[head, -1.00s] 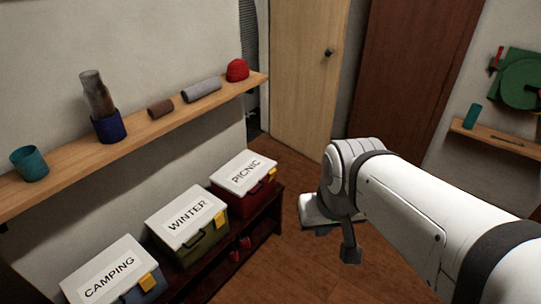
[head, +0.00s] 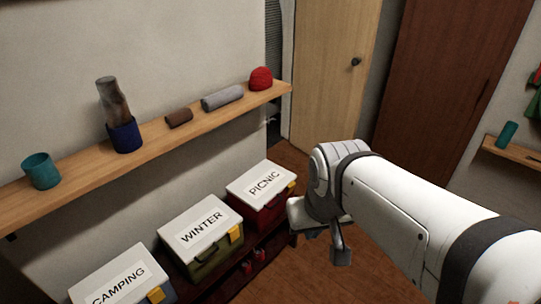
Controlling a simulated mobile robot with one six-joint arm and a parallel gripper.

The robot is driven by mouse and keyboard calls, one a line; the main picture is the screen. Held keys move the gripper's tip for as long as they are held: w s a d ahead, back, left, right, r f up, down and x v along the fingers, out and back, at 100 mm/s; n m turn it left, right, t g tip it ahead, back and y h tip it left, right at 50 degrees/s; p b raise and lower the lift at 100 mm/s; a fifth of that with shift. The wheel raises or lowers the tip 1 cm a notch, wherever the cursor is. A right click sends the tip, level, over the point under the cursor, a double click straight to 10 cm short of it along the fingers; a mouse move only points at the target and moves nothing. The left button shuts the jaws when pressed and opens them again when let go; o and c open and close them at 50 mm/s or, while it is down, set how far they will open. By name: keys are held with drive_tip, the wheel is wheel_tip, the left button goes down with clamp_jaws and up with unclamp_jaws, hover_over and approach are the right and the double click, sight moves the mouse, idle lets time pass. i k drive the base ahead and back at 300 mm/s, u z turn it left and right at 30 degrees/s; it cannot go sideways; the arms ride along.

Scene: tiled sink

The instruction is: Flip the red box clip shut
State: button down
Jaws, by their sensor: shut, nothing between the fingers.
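The red box (head: 270,216) with a white lid (head: 261,182) marked PICNIC stands at the right end of a row of boxes on a low dark red rack. Its yellow clip (head: 291,186) shows small at the lid's right edge; I cannot tell how far it is turned. My gripper (head: 341,258) is shut and empty, pointing down to the right of the red box and apart from it. My arm hides part of the gripper.
A green box marked WINTER (head: 212,262) and a box marked CAMPING (head: 122,283) stand left of the red box. A wooden shelf (head: 75,180) with cups, rolls and a red cap runs above them. Open wooden floor (head: 305,283) lies right of the rack.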

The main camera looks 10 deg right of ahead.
sight(291, 187)
drive_tip(key=u, duration=0.1)
drive_tip(key=i, duration=1.1)
drive_tip(key=z, duration=0.65)
